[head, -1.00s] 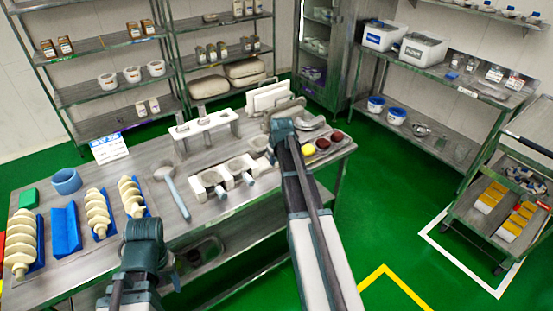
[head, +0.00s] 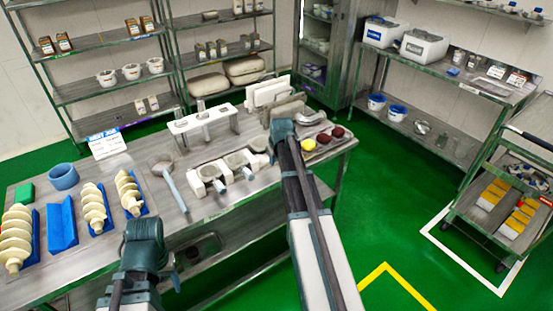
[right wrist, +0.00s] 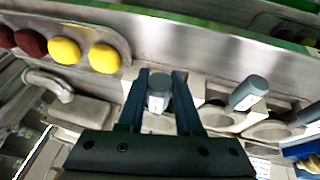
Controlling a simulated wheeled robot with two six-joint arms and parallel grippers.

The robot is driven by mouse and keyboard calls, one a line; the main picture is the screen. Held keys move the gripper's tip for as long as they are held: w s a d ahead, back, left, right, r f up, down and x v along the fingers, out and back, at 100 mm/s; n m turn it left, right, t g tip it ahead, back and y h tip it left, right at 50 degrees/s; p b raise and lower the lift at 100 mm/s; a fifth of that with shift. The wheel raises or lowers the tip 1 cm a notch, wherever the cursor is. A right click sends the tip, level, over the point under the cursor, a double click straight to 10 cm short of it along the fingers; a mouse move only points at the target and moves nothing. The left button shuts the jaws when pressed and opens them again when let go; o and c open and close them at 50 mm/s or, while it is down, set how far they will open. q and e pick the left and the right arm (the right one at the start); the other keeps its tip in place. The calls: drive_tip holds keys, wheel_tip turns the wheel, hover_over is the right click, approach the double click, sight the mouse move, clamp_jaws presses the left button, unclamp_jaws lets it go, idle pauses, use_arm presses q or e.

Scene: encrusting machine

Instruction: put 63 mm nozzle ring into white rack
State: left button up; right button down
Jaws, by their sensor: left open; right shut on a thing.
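The white rack (head: 205,163) lies on the steel table. Two rings with blue-grey handles sit in its slots, a left one (head: 219,187) and a middle one (head: 247,174). My right gripper (head: 274,152) is at the rack's right end. In the right wrist view its two fingers (right wrist: 158,90) are shut on the grey handle of a nozzle ring (right wrist: 157,101), at the end slot of the rack (right wrist: 188,84). The ring's lower part is hidden, so I cannot tell whether it is seated. My left gripper (head: 146,230) is open over the table's front edge, its fingers barely visible.
A ladle-like tool (head: 172,186) lies left of the rack. A taller white stand (head: 203,119) and upright white plates (head: 271,92) are behind. A tray with yellow and dark red balls (head: 323,138) is close to the right. Cream screws (head: 93,208) are at left.

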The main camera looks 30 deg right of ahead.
drive_tip(key=shift+f+b, duration=1.4)
drive_tip(key=shift+f, duration=0.25)
drive_tip(key=shift+r, duration=0.1)
drive_tip(key=c, duration=0.5)
unclamp_jaws()
drive_tip(key=shift+o, duration=0.2)
drive_tip(key=shift+o, duration=0.8)
drive_tip(key=shift+r, duration=0.1)
